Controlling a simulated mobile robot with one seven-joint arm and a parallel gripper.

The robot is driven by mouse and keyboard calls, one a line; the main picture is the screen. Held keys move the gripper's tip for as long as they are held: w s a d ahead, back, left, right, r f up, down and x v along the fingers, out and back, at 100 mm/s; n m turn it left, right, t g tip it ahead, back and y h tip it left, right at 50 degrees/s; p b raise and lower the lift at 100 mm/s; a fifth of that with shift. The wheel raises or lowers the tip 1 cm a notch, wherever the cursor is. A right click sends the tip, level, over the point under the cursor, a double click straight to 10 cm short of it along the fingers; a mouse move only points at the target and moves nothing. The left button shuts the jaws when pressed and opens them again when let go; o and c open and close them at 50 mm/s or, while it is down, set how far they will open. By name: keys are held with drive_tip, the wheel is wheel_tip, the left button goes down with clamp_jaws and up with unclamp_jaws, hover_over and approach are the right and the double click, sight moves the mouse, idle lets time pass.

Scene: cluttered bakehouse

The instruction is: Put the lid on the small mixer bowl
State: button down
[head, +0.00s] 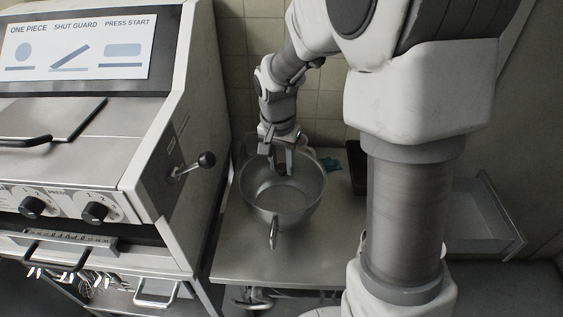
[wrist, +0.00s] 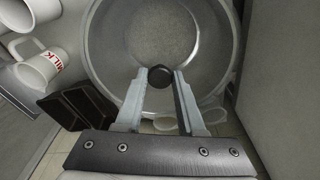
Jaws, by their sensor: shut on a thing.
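The small mixer bowl (head: 284,217) is a round metal bowl with a handle at its front, standing on the metal table. It also fills the upper middle of the wrist view (wrist: 100,62). My gripper (head: 282,165) is over the back part of the bowl. In the wrist view my gripper (wrist: 160,80) is shut on a dark round knob (wrist: 160,75), the lid's knob. The lid's disc looks clear and its edge is hard to make out. I cannot tell whether it touches the bowl's rim.
A large machine (head: 160,150) with a side lever (head: 192,166) stands close left of the bowl. A white milk jug (wrist: 36,69) and a dark box (wrist: 75,108) are near the bowl. The table front (head: 270,258) is bare. A wall is behind.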

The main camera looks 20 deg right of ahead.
drive_tip(key=shift+c, duration=0.6)
unclamp_jaws()
drive_tip(key=shift+r, duration=0.15)
drive_tip(key=shift+r+p, duration=2.9)
drive_tip(key=shift+r, duration=1.05)
